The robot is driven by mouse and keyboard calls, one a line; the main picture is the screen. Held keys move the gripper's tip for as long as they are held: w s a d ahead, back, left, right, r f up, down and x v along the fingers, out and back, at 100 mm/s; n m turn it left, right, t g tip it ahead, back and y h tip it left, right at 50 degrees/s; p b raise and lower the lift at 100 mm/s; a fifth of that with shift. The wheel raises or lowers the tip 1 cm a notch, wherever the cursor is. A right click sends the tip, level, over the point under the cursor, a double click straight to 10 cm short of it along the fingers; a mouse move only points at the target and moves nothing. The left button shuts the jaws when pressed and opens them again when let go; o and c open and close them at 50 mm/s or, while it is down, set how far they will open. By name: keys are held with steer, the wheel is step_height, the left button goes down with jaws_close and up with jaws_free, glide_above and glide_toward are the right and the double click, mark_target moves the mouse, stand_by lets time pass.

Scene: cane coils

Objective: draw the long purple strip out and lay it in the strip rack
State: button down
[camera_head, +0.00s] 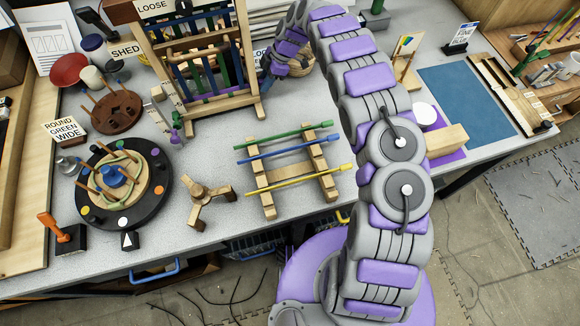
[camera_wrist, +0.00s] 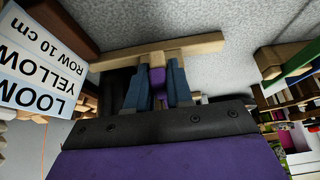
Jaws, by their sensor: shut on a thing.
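My gripper (camera_wrist: 156,92) shows its two blue fingers in the wrist view, shut on a small purple end, which I take for the purple strip (camera_wrist: 158,77). A wooden bar crosses just beyond the fingertips. In the head view my wrist reaches down beside the right side of the wooden loom (camera_head: 245,55), and the fingertips are too hidden to make out. The rest of the held strip cannot be traced. The strip rack (camera_head: 267,195) is a low wooden frame in front of the loom. Green, blue and yellow strips lie across it, with bare rail between blue and yellow.
A round black tray with pegs (camera_head: 89,207) and a small wooden three-legged stand (camera_head: 209,197) are left of the rack. A blue mat (camera_head: 465,98) lies at right. A white sign (camera_wrist: 35,70) is close to my gripper at left.

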steer(key=shift+a+r, duration=0.1)
steer(key=shift+a, duration=0.05)
steer(key=shift+r, duration=2.35)
steer(key=shift+s, duration=0.1)
steer(key=shift+d, duration=0.2)
steer(key=shift+w+d+b, duration=0.3)
steer(key=shift+d+b, duration=0.1)
steer(key=shift+d, duration=0.55)
steer(key=shift+w+d+b, duration=0.25)
steer(key=shift+d+b, duration=0.1)
steer(key=shift+d, duration=0.55)
steer(key=shift+w+d+b, duration=0.3)
steer(key=shift+d+b, duration=0.1)
steer(key=shift+d, duration=0.55)
steer(key=shift+w+d+b, duration=0.1)
steer(key=shift+d+b, duration=0.05)
steer(key=shift+b, duration=0.15)
steer(key=shift+w+d+b, duration=0.25)
steer(key=shift+d, duration=0.65)
steer(key=shift+w+d+b, duration=0.2)
steer(key=shift+w+d, duration=0.05)
steer(key=shift+d, duration=0.7)
steer(key=shift+w+d+b, duration=0.25)
steer(key=shift+d, duration=0.65)
steer(key=shift+b, duration=0.3)
